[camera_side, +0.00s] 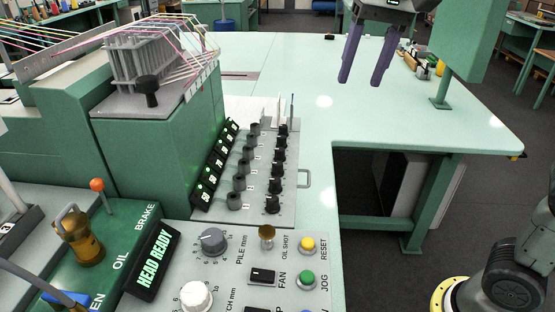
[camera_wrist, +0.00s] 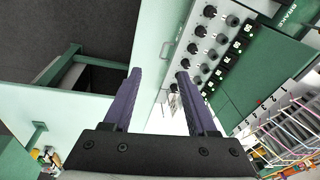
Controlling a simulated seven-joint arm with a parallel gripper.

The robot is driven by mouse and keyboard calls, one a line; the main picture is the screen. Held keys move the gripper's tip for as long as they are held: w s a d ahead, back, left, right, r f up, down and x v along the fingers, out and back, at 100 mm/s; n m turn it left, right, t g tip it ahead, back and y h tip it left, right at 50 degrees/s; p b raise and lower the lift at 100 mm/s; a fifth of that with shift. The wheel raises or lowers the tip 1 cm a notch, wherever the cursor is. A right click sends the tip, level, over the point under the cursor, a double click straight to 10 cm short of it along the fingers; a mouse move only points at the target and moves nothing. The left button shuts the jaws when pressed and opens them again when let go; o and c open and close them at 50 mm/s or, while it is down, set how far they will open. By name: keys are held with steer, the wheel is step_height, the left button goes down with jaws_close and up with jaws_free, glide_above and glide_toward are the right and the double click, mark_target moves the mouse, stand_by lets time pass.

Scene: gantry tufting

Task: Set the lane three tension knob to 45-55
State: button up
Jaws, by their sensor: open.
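The lane tension panel (camera_side: 258,208) carries a row of black knobs (camera_side: 275,186) on its right side and dark grey cylinders to their left. Green digit displays (camera_side: 204,190) line its left edge; the nearest seems to read 50, the others are too small to read surely. Lane labels are too small to tell which knob is lane three. The black knobs also show in the wrist view (camera_wrist: 198,48). My gripper (camera_side: 360,82) is open and empty, above and to the right of the panel's far end, apart from it. Its two purple fingers show in the wrist view (camera_wrist: 158,74).
The front console (camera_side: 240,265) has dials and buttons. The pale tabletop (camera_side: 400,115) below my gripper is mostly clear.

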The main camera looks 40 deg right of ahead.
steer(key=w+a+f+g, duration=0.1)
steer(key=w+a+f, duration=0.3)
steer(key=w, duration=0.5)
steer(key=g, duration=0.1)
glide_toward(278, 163)
steer(key=shift+n, duration=0.4)
steer(key=f, duration=0.9)
steer(key=shift+a+f, duration=0.15)
steer(key=shift+a, duration=0.05)
jaws_close()
